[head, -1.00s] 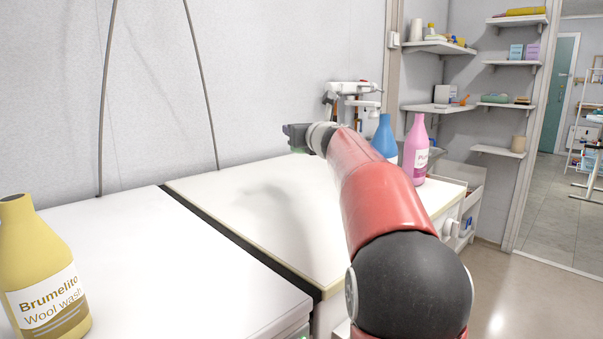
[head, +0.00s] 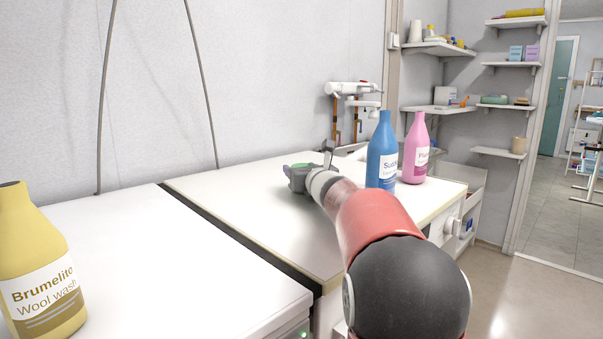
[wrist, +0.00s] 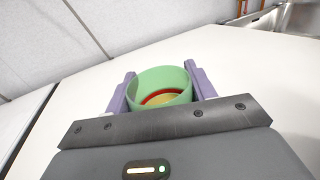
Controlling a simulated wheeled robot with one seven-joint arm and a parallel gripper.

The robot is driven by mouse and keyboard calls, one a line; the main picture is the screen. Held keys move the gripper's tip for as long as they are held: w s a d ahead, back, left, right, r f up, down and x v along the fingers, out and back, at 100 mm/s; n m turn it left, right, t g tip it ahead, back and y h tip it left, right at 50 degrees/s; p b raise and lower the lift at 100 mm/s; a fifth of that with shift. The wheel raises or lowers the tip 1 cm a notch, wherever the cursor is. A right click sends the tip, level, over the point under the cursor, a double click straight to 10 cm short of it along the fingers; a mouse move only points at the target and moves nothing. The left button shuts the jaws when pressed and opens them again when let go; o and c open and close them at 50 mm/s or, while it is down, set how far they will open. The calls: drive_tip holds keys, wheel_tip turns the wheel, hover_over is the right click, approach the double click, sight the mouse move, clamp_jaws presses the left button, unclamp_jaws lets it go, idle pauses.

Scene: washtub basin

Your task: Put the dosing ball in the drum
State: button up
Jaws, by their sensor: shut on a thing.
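The dosing ball (wrist: 162,88) is a light green, round cup with an open mouth and red and yellow inside. In the wrist view it sits between the two purple fingers of my gripper (wrist: 160,92), which is shut on it. In the head view my gripper (head: 300,178) is low over the far white machine top (head: 240,195), and a little green of the ball shows there. I cannot tell whether the ball touches the top. The drum is not visible in either view.
A blue bottle (head: 381,155) and a pink bottle (head: 415,150) stand close together right of my gripper. A yellow wool wash bottle (head: 38,265) stands at the near left. A dark gap (head: 235,235) divides the two white tops. The far top's left part is clear.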

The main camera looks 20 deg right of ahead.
drive_tip(key=shift+f+b, duration=0.2)
drive_tip(key=shift+b, duration=0.1)
drive_tip(key=o, duration=1)
drive_tip(key=shift+r, duration=0.1)
